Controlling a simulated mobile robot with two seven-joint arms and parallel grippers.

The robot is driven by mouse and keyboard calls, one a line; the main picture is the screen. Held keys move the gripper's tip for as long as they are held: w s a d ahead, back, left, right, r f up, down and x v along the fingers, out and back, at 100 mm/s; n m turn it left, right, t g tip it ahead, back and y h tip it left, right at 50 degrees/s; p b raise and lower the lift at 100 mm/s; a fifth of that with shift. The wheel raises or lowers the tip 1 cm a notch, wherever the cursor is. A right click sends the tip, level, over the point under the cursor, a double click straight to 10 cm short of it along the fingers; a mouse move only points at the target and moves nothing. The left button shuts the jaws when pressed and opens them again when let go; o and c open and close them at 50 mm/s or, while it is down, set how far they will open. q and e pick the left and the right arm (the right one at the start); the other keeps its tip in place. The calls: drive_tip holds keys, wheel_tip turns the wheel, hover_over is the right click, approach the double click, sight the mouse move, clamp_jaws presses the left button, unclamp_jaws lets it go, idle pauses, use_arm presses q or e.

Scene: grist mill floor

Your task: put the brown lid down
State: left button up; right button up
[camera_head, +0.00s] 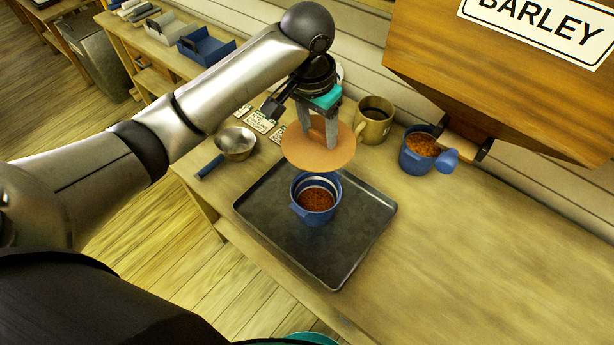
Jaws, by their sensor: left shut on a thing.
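The brown lid (304,152) is a flat, round, tan-brown disc. My left gripper (331,142) is shut on it and holds it raised, seen just above and behind a blue pot in the view. The gripper's fingers hide the lid's middle. The blue pot (304,213) stands uncovered on a dark metal tray (345,247) and has reddish-brown grain inside. My right gripper is not in view.
A metal pan with blue handle (236,143) lies left. The table's right (490,240) is clear.

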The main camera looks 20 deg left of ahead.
use_arm(q)
wheel_tip(320, 180, down, 17)
drive_tip(key=b, duration=0.2)
drive_tip(key=shift+f, duration=0.15)
drive_tip(key=shift+f, duration=0.3)
drive_tip(key=o, duration=1.3)
drive_tip(key=shift+o, duration=0.2)
